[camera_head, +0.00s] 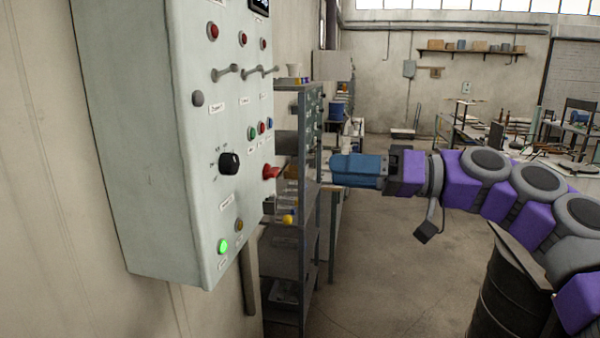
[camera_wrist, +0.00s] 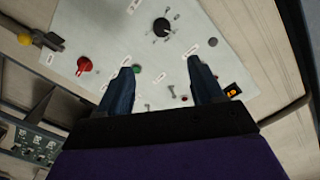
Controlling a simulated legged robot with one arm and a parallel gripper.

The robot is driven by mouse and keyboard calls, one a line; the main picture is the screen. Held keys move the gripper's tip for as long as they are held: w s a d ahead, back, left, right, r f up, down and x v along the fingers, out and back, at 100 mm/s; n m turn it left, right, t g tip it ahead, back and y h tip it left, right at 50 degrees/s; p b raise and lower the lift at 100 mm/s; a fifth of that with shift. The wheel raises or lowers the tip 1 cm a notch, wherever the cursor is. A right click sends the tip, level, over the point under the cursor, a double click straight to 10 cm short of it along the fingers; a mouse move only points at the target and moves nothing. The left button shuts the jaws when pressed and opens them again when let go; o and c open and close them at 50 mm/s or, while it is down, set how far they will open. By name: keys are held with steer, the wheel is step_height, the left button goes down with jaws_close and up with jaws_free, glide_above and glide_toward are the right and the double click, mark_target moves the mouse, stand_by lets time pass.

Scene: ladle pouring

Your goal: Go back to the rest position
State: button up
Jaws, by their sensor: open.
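My gripper (camera_head: 328,169) reaches in from the right in the head view, with its blue fingers pointing left at the control panel (camera_head: 140,130). The wrist view shows my gripper (camera_wrist: 160,68) with its two fingers apart and nothing between them. The panel's face fills much of that view beyond the fingertips. The red knob (camera_head: 271,171) is on the panel's near right edge in the head view, left of my fingertips with a gap in the picture. The red knob (camera_wrist: 84,66) lies left of both fingers in the wrist view. A black dial (camera_head: 229,163) is also on the panel.
A grey metal shelf (camera_head: 291,262) stands just behind the panel, close beside my gripper. A dark barrel (camera_head: 497,295) stands below my arm at the lower right. A cluttered workbench (camera_head: 490,130) is farther back. The floor (camera_head: 385,270) in the middle is clear.

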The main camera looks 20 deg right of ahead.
steer(key=s+a+f+n+g+h, duration=0.1)
steer(key=s+a+f+g, duration=0.1)
steer(key=a, duration=0.5)
steer(key=s+a+f+n+g+h, duration=0.1)
steer(key=s+a+f+g+h, duration=0.15)
steer(key=a, duration=0.55)
steer(key=s+a+f+g+h, duration=0.35)
steer(key=a+f, duration=0.35)
steer(key=f, duration=0.4)
steer(key=s+d+f+m+g+h, duration=0.2)
steer(key=s+d+f+h, duration=0.1)
steer(key=s+f, duration=0.5)
steer(key=s+d+f+m+g+h, duration=0.2)
steer(key=s+f, duration=0.6)
steer(key=f, duration=0.6)
steer(key=d+m+h, duration=0.1)
steer(key=d+h, duration=0.1)
steer(key=shift+d+m+h, duration=0.3)
steer(key=shift+c, duration=0.4)
